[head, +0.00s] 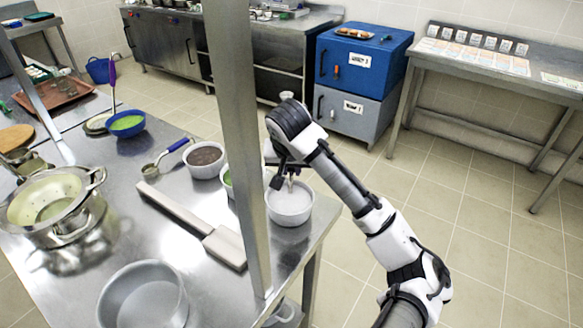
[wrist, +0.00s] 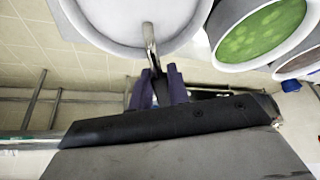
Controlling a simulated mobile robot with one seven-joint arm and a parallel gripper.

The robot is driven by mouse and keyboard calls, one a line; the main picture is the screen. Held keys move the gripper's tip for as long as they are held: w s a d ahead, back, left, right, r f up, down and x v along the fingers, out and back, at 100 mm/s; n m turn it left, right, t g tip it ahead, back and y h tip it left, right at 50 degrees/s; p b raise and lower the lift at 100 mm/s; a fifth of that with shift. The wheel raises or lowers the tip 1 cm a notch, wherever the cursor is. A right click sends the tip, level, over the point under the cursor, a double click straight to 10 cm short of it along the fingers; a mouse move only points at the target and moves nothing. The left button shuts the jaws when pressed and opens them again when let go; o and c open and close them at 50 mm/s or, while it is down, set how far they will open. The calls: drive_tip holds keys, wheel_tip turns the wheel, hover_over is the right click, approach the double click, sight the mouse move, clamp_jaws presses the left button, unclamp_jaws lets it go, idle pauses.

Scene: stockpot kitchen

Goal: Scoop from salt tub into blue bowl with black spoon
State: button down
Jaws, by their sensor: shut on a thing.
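The salt tub (head: 290,218) is a white round tub with white contents at the table's right edge; its rim also shows at the top of the wrist view (wrist: 105,42). My gripper (head: 287,176) is over the tub, pointing down. In the wrist view my gripper (wrist: 158,88) is shut on the black spoon (wrist: 151,45), whose metal stem reaches into the tub. The spoon's bowl is hidden. The blue bowl (head: 127,131) stands at the back left of the table with green contents. A purple handle (head: 112,80) rises at it.
A grey post (head: 243,140) stands between the blue bowl and my gripper. A brown-filled tub (head: 205,170) and a partly hidden green-filled tub (head: 229,188) are left of the salt tub. A blue-handled ladle (head: 165,157), long grey paddle (head: 190,218), strainer pot (head: 60,232) and pan (head: 145,300) lie around.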

drive_tip(key=shift+s, duration=0.1)
idle(0.3)
drive_tip(key=shift+s, duration=0.5)
drive_tip(key=shift+r, duration=0.15)
drive_tip(key=shift+w+r, duration=0.2)
drive_tip(key=shift+r, duration=0.55)
drive_tip(key=shift+w+r, duration=0.25)
drive_tip(key=shift+r, duration=0.55)
drive_tip(key=shift+w+r, duration=0.2)
drive_tip(key=shift+r, duration=0.55)
drive_tip(key=w+g, duration=0.1)
drive_tip(key=g, duration=0.1)
drive_tip(key=shift+w+d+r+g, duration=0.1)
drive_tip(key=shift+g, duration=0.3)
drive_tip(key=shift+w+g, duration=0.45)
drive_tip(key=shift+g, duration=0.75)
